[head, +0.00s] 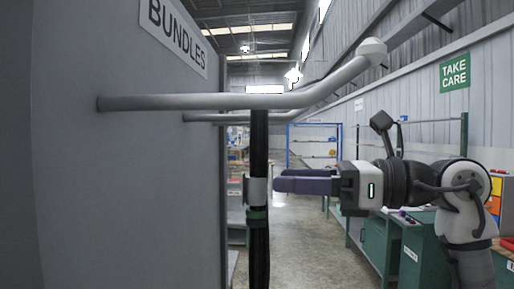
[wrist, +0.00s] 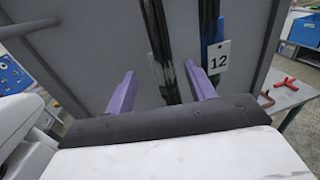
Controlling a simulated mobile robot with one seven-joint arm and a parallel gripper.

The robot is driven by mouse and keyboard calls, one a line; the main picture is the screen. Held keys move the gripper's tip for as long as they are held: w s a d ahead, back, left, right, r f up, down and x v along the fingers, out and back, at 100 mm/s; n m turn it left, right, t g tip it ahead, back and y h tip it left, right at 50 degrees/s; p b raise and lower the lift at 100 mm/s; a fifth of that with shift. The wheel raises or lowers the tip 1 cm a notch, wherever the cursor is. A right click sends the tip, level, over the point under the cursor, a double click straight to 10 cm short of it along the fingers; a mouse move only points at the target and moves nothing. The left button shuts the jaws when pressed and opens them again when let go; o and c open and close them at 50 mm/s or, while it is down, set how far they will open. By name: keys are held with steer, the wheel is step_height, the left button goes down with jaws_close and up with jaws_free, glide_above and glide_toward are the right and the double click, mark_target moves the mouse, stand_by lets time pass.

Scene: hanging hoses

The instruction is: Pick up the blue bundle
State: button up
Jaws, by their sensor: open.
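My gripper (head: 279,180) is open, with its purple fingers pointing left in the head view. In the wrist view my gripper (wrist: 162,82) has a black bundle (wrist: 157,30) showing in the gap between its fingers. A second black bundle with a blue band (wrist: 219,28) and a white tag marked 12 (wrist: 218,57) hangs to the right, behind the right finger. In the head view a black bundle (head: 260,145) with a white wrap and green band hangs from the near peg, just left of my fingertips. I see no blue band in the head view.
The near grey peg (head: 200,102) juts from a grey panel (head: 110,190) signed BUNDLES and bends up to a round end. A farther peg (head: 205,118) runs behind it. Green cabinets (head: 410,250) line the right side. The floor (head: 310,240) between is clear.

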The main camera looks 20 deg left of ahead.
mark_target(255, 180)
steer(key=a+p, duration=0.1)
steer(key=a, duration=0.2)
steer(key=a+p, duration=0.1)
steer(key=a, duration=0.2)
steer(key=shift+w+a+f+p, duration=0.15)
steer(key=shift+a+f+p, duration=0.05)
steer(key=shift+p, duration=0.15)
jaws_close()
